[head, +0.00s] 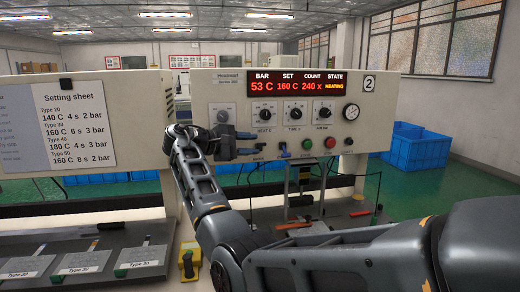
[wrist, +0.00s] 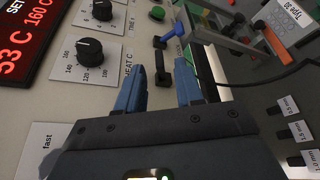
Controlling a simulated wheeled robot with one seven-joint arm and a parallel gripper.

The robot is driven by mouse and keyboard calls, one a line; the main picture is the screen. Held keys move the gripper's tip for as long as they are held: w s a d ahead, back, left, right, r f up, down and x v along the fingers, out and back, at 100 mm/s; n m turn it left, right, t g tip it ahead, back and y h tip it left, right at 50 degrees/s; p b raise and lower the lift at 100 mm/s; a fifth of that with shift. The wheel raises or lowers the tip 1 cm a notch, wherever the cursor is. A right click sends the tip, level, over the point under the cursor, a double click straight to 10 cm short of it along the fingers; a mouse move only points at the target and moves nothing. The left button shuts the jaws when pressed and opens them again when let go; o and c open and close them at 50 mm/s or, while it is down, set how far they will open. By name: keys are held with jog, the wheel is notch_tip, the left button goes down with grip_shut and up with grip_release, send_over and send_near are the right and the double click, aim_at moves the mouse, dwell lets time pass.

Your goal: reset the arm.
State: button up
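My gripper (head: 247,143) is in front of the cream control panel (head: 203,87), just below the leftmost large knobs. My arm reaches from the lower right of the head view, bent at the elbow, and hides part of the panel's lower left. The red display (head: 297,81) reads 53 C, 160 C, 240 x and HEATING.
Green (head: 307,144) and red (head: 330,143) buttons, a blue-handled switch (head: 283,151) and a gauge (head: 351,112) are on the panel. A setting sheet (head: 58,124) hangs at left. Labelled tools lie on the grey bench (head: 45,246). A yellow switch box (head: 187,262) stands beside my arm.

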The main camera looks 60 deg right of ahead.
jog(key=shift+v, duration=1.05)
